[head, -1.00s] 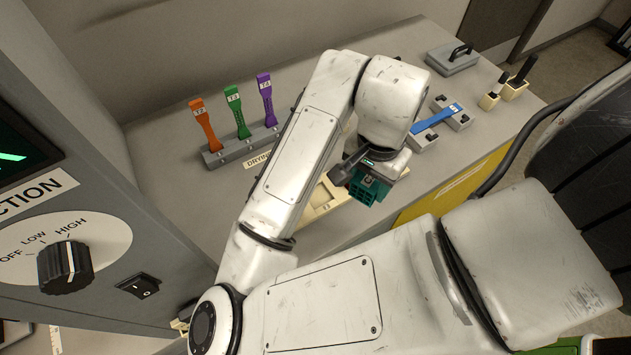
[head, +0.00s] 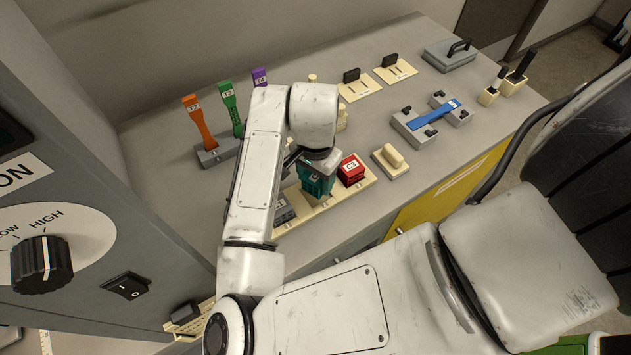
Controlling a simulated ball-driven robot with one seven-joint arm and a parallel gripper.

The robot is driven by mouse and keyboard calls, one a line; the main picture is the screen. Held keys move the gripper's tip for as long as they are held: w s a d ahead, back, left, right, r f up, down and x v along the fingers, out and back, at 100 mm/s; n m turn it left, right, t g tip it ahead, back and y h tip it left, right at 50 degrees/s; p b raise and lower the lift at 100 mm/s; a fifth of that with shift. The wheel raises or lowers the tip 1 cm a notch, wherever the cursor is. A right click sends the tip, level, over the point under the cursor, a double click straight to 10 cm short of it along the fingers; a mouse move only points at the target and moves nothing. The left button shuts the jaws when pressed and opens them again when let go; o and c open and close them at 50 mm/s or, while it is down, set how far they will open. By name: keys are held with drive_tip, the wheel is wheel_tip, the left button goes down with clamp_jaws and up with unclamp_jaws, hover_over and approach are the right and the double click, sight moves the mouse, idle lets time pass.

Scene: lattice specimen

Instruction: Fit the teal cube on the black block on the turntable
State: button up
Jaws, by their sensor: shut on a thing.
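My gripper (head: 314,164) is shut on the teal cube (head: 317,183), with the wrist above hiding much of the grip. The cube is upright at the middle of a long cream tray (head: 334,200), between a red cube (head: 351,170) marked C3 and a dark grey cube (head: 284,212). I cannot tell whether its bottom touches the tray. I cannot make out the turntable or the black block for sure. A small dark block (head: 185,312) on a cream marked piece shows at the lower left, partly cut off by my arm.
A rack with orange (head: 195,123), green (head: 231,108) and purple strips stands behind my arm. A cream block (head: 391,160) on a base is right of the tray. A blue strip (head: 436,117) spans a grey fixture. A control panel with a knob (head: 41,264) rises at left.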

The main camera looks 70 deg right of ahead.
drive_tip(key=shift+f, duration=0.6)
drive_tip(key=shift+f, duration=0.1)
drive_tip(key=shift+f+b, duration=0.35)
drive_tip(key=shift+b, duration=0.1)
drive_tip(key=shift+f, duration=0.15)
drive_tip(key=o, duration=1.1)
drive_tip(key=shift+o, duration=0.2)
